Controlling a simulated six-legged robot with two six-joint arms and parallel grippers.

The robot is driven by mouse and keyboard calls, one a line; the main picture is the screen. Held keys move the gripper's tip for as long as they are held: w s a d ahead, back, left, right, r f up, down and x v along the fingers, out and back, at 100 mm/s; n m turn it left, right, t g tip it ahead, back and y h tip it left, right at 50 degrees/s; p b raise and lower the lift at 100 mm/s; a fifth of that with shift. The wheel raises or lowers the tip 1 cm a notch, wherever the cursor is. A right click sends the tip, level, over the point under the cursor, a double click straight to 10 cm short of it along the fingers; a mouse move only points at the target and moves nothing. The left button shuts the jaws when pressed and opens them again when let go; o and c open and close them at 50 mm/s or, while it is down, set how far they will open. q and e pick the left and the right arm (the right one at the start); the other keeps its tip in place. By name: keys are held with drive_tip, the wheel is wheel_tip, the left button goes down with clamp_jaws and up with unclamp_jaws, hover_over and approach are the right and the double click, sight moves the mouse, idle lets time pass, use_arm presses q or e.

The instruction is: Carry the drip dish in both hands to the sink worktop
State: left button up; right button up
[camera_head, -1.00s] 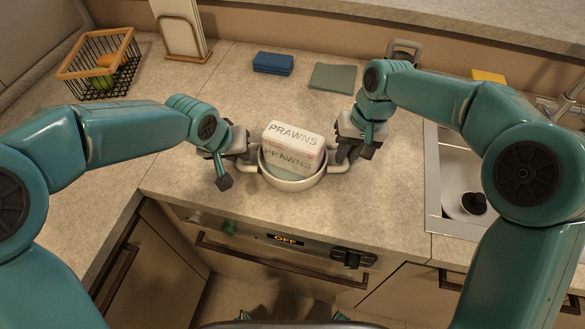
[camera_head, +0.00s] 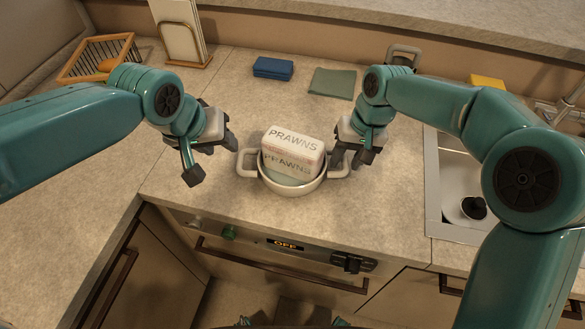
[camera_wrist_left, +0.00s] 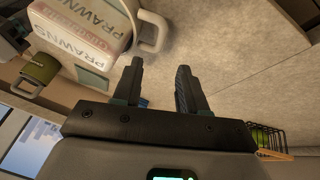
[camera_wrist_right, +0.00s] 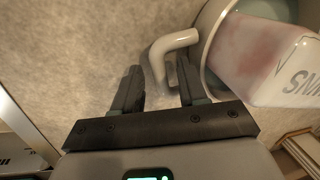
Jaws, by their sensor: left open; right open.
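The drip dish (camera_head: 292,187) is a pale round bowl with a loop handle on each side, standing on the worktop above the oven front. A white package marked PRAWNS (camera_head: 294,142) sits in it. My left gripper (camera_head: 211,160) is open and empty, to the left of the dish and apart from its left handle (camera_head: 245,163). That handle shows ahead of the fingers in the left wrist view (camera_wrist_left: 152,32). My right gripper (camera_head: 350,156) is open at the right handle, which lies between its spread fingers in the right wrist view (camera_wrist_right: 172,45).
The sink (camera_head: 450,185) is set in the worktop at the right. A blue block (camera_head: 273,67) and a grey-green cloth (camera_head: 332,83) lie behind the dish. A wire basket (camera_head: 97,57) and a board rack (camera_head: 182,35) stand at the back left. The worktop at left front is clear.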

wheel_tip(320, 180, up, 12)
drive_tip(key=d, duration=0.2)
drive_tip(key=shift+d, duration=0.2)
drive_tip(key=shift+f, duration=0.1)
idle(0.3)
drive_tip(key=shift+s, duration=0.15)
